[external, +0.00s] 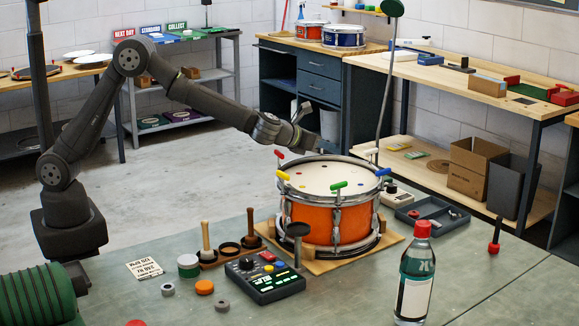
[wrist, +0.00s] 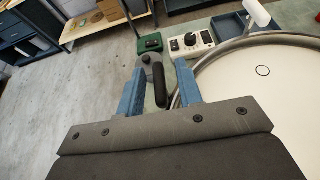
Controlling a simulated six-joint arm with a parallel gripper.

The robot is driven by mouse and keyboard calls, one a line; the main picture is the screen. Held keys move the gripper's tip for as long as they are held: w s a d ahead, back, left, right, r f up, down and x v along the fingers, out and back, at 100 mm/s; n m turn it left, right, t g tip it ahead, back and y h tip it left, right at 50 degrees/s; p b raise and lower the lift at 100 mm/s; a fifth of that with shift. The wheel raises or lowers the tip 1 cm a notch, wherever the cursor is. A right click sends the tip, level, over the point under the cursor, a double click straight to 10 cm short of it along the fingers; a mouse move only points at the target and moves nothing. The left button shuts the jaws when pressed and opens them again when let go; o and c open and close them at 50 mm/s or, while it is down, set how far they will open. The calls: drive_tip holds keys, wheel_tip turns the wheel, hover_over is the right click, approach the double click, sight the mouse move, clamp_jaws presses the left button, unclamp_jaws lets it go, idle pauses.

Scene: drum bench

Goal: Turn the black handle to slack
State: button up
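The black handle (wrist: 160,88) hangs from a grey lever beside the rim of the drum (wrist: 262,85) in the wrist view. My gripper (wrist: 160,68) is open, its two blue fingers on either side of the handle in the picture. A gap shows between the handle and each finger, and I cannot tell how deep the handle sits between them. In the external view the orange drum (external: 322,218) stands on a wooden board, with my gripper (external: 309,138) above its far left side. The black handle is hidden there.
Coloured T-keys, such as the green one (external: 339,186) and red one (external: 279,154), stand up around the drum rim. A white knob box (wrist: 190,42) and a green box (wrist: 150,43) lie beyond the handle. A bottle (external: 414,275) and a control box (external: 262,276) stand in front.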

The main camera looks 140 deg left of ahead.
drive_tip(key=shift+c, duration=0.2)
clamp_jaws()
drive_tip(key=shift+n+g, duration=0.3)
drive_tip(key=shift+g, duration=0.1)
drive_tip(key=n+g, duration=0.2)
drive_tip(key=g, duration=0.1)
drive_tip(key=shift+w+a+n, duration=0.1)
drive_tip(key=shift+n, duration=0.2)
drive_tip(key=n+g+h, duration=0.2)
drive_tip(key=n+g, duration=0.1)
drive_tip(key=shift+n+g, duration=0.4)
drive_tip(key=shift+n+g+h, duration=1.8)
drive_tip(key=shift+n, duration=0.2)
drive_tip(key=shift+r+n+g+h, duration=0.1)
drive_tip(key=shift+n+g+h, duration=0.4)
drive_tip(key=shift+n+h, duration=0.35)
